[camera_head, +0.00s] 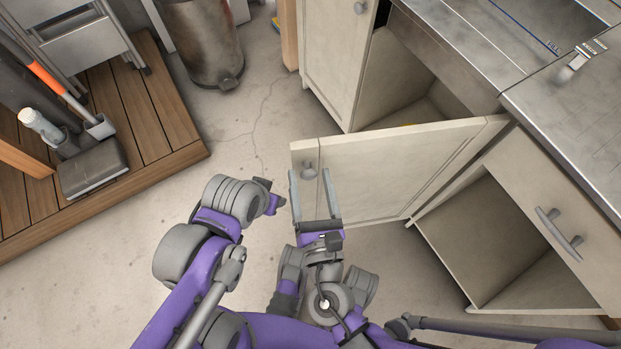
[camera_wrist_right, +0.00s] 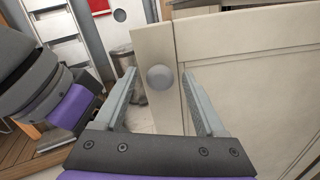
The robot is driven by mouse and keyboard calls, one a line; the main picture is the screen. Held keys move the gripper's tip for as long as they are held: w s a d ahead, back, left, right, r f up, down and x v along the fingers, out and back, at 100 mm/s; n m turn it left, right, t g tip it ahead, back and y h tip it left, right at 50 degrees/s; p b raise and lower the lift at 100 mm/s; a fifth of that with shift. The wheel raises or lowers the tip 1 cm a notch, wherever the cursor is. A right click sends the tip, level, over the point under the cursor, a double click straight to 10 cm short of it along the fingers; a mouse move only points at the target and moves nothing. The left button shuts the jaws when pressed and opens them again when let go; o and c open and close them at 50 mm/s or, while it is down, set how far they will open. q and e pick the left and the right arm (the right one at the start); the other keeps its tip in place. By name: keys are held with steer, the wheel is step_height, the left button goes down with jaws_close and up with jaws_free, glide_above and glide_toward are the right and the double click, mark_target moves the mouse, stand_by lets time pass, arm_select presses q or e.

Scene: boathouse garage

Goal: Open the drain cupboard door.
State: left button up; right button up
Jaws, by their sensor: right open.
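A pale cupboard door (camera_head: 400,170) stands swung out from the cabinet under the metal worktop, joined to it at the right end. Its round grey knob (camera_head: 309,173) is near the free left edge; the knob (camera_wrist_right: 161,77) also shows in the right wrist view. My right gripper (camera_head: 310,172) is open, its two fingers on either side of the knob with gaps visible in the wrist view. I cannot tell whether a finger touches the door. My left gripper (camera_head: 270,195) is left of the door's free edge, apart from it; its fingers are not clear.
The open cupboard interior (camera_head: 400,78) shows behind the door. Another closed door (camera_head: 337,50) stands left of it. A metal bin (camera_head: 205,45) and a wooden platform (camera_head: 150,110) stand left; concrete floor between is clear.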

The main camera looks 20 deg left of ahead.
step_height(320, 180, up, 10)
steer(key=p, duration=0.6)
steer(key=shift+p, duration=0.35)
